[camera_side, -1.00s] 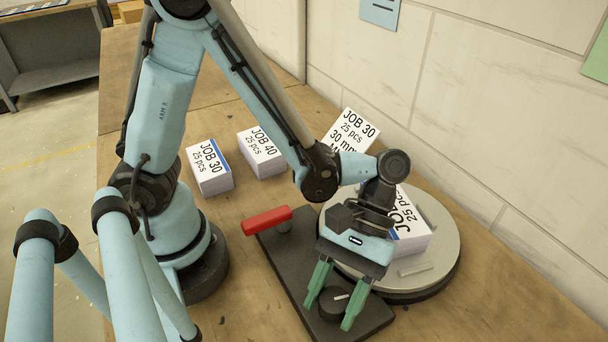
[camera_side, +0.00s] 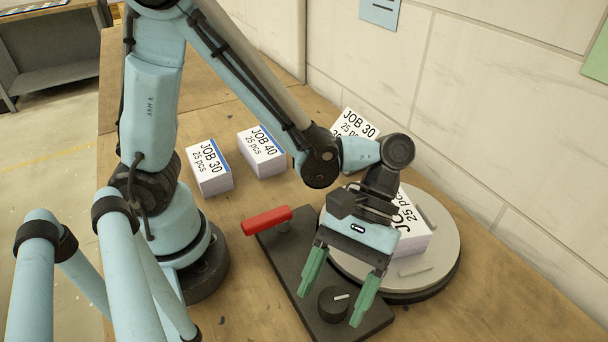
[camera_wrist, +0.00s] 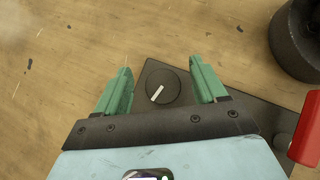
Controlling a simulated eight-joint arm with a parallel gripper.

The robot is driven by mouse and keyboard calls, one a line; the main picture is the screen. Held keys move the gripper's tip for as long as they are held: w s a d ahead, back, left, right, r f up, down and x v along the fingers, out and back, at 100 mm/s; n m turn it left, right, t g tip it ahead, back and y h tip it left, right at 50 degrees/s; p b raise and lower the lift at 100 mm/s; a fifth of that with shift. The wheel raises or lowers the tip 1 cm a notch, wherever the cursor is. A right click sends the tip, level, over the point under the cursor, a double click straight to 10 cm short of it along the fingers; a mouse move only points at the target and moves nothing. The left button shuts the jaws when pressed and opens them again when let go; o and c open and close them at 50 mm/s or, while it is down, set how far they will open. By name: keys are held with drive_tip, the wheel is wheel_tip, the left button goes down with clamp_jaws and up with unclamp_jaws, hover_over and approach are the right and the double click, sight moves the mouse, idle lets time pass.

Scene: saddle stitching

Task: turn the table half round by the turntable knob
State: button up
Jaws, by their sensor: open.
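The turntable knob (camera_side: 332,308) is a round black dial with a white mark, on a dark base plate. It also shows in the wrist view (camera_wrist: 160,88), with its white mark slanting. My gripper (camera_side: 328,308) has two green fingers, spread open with one on each side of the knob. In the wrist view my gripper (camera_wrist: 160,68) shows clear gaps between the knob and both fingers. The round grey turntable (camera_side: 440,225) stands behind the knob, partly hidden by my gripper and wrist. A white stack labelled "JOB" (camera_side: 415,238) sits on it, partly covered.
A red handle (camera_side: 266,221) stands at the left of the base plate (camera_side: 290,265). White stacks, JOB 30 (camera_side: 211,170) and JOB 40 (camera_side: 262,153), lie on the wooden table behind. A pale wall bounds the right side.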

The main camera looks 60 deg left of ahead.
drive_tip(key=s+d+r, duration=0.2)
drive_tip(key=s+r, duration=0.6)
drive_tip(key=s, duration=0.3)
drive_tip(key=shift+s+r, duration=0.25)
idle(0.3)
drive_tip(key=t+y, duration=0.4)
drive_tip(key=t, duration=0.4)
approach(336, 298)
drive_tip(key=shift+d+f, duration=0.1)
drive_tip(key=shift+f, duration=4.3)
drive_tip(key=shift+c, duration=0.3)
drive_tip(key=c, duration=1)
